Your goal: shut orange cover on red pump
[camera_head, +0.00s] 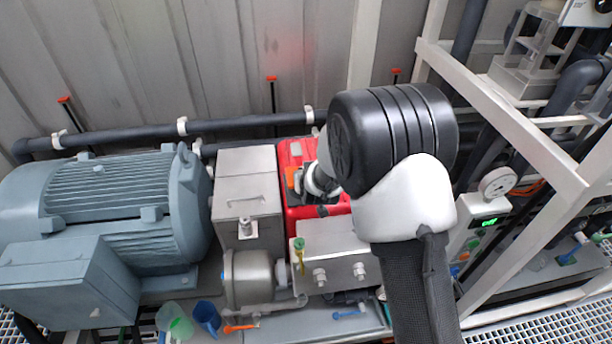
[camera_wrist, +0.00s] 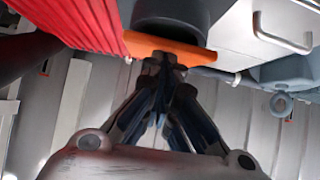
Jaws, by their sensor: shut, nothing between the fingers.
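The red pump (camera_head: 293,158) stands in the middle of the head view, between a steel box and my arm. In the wrist view its red ribbed side (camera_wrist: 75,22) fills the upper left. The orange cover (camera_head: 292,179) shows as a small patch on the pump, mostly hidden by my wrist. In the wrist view the orange cover (camera_wrist: 170,50) is a flat strip beside a dark round part (camera_wrist: 170,18). My gripper (camera_wrist: 168,62) is shut, with its fingertips at the strip's edge. I cannot tell whether they touch. In the head view my arm mostly hides the gripper.
A large grey motor (camera_head: 110,205) stands at left. A steel box (camera_head: 247,185) adjoins the pump at left. A white frame (camera_head: 520,120) with a gauge (camera_head: 497,183) stands at right. A dark pipe (camera_head: 240,124) runs behind along the wall. Cups (camera_head: 207,316) stand in front.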

